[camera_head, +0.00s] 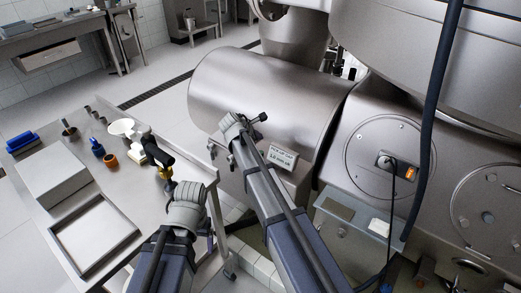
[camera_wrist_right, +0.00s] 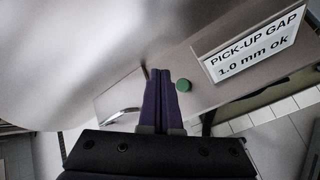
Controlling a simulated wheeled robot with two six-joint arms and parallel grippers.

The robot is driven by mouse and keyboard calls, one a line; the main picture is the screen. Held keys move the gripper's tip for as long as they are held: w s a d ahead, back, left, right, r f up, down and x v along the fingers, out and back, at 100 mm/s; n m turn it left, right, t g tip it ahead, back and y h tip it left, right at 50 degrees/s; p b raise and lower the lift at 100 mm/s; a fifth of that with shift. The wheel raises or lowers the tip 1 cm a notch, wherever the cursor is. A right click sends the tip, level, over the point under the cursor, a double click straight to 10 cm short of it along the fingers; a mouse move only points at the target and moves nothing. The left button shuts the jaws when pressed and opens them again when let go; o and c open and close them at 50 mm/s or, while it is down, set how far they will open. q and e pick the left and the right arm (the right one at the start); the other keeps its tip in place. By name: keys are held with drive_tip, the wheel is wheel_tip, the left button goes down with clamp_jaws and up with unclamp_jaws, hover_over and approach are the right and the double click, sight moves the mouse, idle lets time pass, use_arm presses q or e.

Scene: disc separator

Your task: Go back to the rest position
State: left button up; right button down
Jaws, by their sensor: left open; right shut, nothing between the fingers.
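My left gripper (camera_head: 187,200) is at the end of the left arm, over the right front part of the steel table; its fingers are hard to make out, and it is open. My right gripper (camera_head: 254,121) is in front of the large steel cylinder of the machine, above and left of the pick-up gap sign (camera_head: 283,157). In the right wrist view, its dark purple fingers (camera_wrist_right: 159,78) are shut together with nothing between them. The sign (camera_wrist_right: 251,45) and a round green knob or button (camera_wrist_right: 183,83) lie to the right of the fingertips there.
The steel table (camera_head: 67,170) bears a grey box (camera_head: 52,183), a shallow tray (camera_head: 82,262), a blue item (camera_head: 22,142), small bottles, a white dish (camera_head: 121,127) and a black-and-yellow tool (camera_head: 157,153). The machine cylinder (camera_head: 250,85) stands close to my right arm. A dark hose (camera_head: 436,110) hangs at right.

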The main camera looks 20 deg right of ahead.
use_arm(q)
drive_tip(key=shift+r, duration=0.6)
use_arm(e)
drive_tip(key=shift+r, duration=0.6)
drive_tip(key=s+a+f+m+g+y, duration=0.2)
drive_tip(key=s+m, duration=0.4)
drive_tip(key=s, duration=0.4)
drive_tip(key=s+a+f+m+g+y, duration=0.1)
drive_tip(key=s+f+m+g+y, duration=0.1)
drive_tip(key=s+m, duration=0.6)
drive_tip(key=s+a+f+m+g+y, duration=0.2)
drive_tip(key=s+f+m+y, duration=0.15)
drive_tip(key=s, duration=0.85)
drive_tip(key=s+a+n+h, duration=0.25)
drive_tip(key=s+a, duration=0.25)
drive_tip(key=a, duration=0.5)
use_arm(q)
wheel_tip(320, 180, up, 16)
drive_tip(key=p, duration=1.7)
drive_tip(key=shift+r, duration=0.2)
use_arm(e)
wheel_tip(320, 180, up, 17)
drive_tip(key=n, duration=0.1)
drive_tip(key=shift+s+a+r+g, duration=0.2)
drive_tip(key=shift+s+a+g, duration=0.1)
drive_tip(key=shift+s+a, duration=0.05)
